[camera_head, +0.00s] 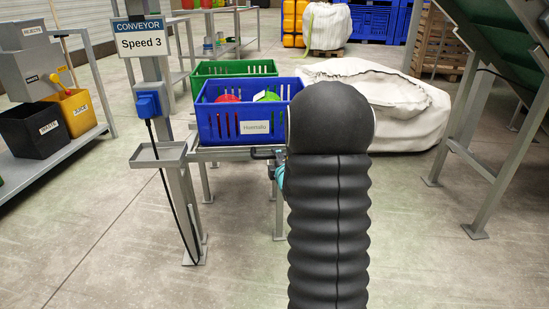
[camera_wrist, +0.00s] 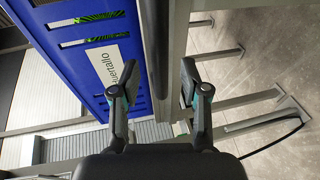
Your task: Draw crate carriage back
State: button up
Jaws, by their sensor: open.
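The blue crate (camera_head: 214,125) with a white label sits on a grey metal carriage frame (camera_head: 222,155), with a red and a green round item inside. The crate's blue wall (camera_wrist: 73,60) fills the upper left of the wrist view, seen turned on its side. A dark handle (camera_head: 265,154) sticks out at the frame's right front. My gripper (camera_wrist: 152,88) is open, with a grey bar (camera_wrist: 158,45) running between its spread fingers. I cannot tell whether either finger touches the bar.
A green crate (camera_head: 235,69) stands behind the blue one. A post with a conveyor sign (camera_head: 140,37) and a small tray (camera_head: 159,154) stands close left. A large white sack (camera_head: 405,105) lies behind right. The front floor (camera_head: 430,250) is clear.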

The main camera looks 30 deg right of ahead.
jog(key=v, duration=0.8)
jog(key=shift+s+a, duration=0.1)
